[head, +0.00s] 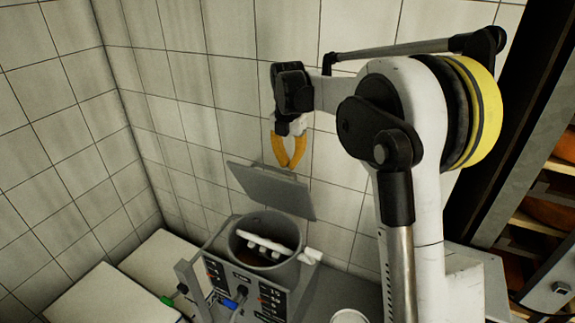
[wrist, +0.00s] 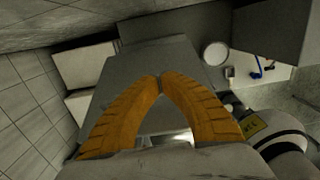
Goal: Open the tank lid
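The tank (head: 237,242) is a grey round vessel set in a machine with a control panel. Its opening faces up and shows a white bar inside. The grey rectangular lid (head: 272,190) stands raised and tilted above the back of the opening. My gripper (head: 290,167) is above the lid with its yellow fingers pointing down. In the wrist view the fingertips (wrist: 160,82) meet with nothing visible between them, and a grey flat surface, apparently the lid (wrist: 150,58), lies beyond them. Whether the fingers touch the lid is unclear.
Tiled walls stand behind and to the left. Pale blocks or counters (head: 85,297) lie at the lower left. A dark rack (head: 537,215) with shelves stands at the right. A round white item (head: 349,316) is at the bottom edge. The air left of my gripper is clear.

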